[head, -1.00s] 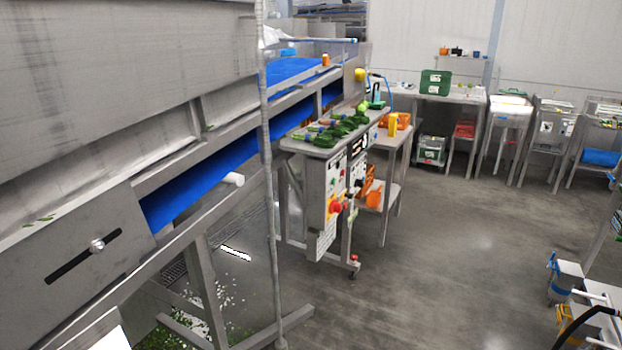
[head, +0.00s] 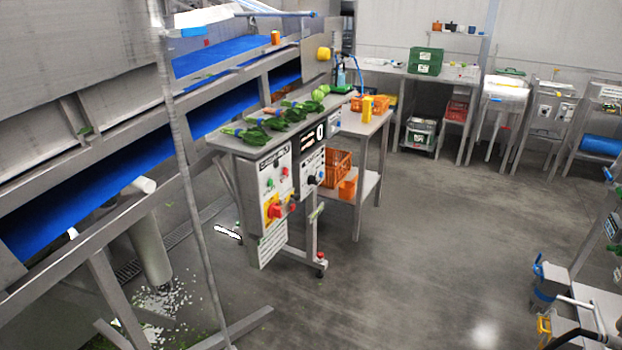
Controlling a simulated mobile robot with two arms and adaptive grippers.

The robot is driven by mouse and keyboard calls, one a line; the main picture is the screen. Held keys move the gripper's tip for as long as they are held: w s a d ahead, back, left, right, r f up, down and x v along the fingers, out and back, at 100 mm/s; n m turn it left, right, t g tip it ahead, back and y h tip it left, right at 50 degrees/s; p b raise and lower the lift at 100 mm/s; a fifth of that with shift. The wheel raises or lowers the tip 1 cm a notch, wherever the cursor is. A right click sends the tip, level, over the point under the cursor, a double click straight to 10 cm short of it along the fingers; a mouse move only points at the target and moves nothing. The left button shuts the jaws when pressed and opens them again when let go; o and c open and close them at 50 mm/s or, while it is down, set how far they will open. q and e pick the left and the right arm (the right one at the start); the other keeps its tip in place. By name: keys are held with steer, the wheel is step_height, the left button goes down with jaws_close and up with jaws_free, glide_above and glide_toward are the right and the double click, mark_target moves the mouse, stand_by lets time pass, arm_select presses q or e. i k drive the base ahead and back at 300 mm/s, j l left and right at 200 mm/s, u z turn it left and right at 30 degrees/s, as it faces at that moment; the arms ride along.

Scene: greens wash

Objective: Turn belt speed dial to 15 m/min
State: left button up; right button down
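The control panel (head: 267,205) is a grey box under a steel shelf, to the right of the blue belt line and facing the aisle. Its left part carries a red rotary switch on yellow (head: 273,209) and small coloured buttons. Its right part (head: 309,165) has a dark display with a white figure like 0, and a small dark knob (head: 312,180) that could be the belt speed dial. The dial's scale and setting are too small to read. Neither of my grippers is in view.
Leafy bunches (head: 265,123) lie on the shelf above the panel. A steel table (head: 362,124) with orange crates stands just behind it. A thin upright pole (head: 190,190) stands left of the panel. The floor (head: 400,255) in front and right is clear. White and blue equipment (head: 552,280) stands at lower right.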

mark_target(312, 179)
steer(key=i+l, duration=0.15)
steer(key=i, duration=0.3)
steer(key=i+l+u, duration=0.1)
steer(key=i, duration=0.35)
steer(key=i+l, duration=0.25)
steer(key=i, duration=0.15)
steer(key=i+l, duration=0.2)
steer(key=i, duration=0.25)
steer(key=u, duration=0.05)
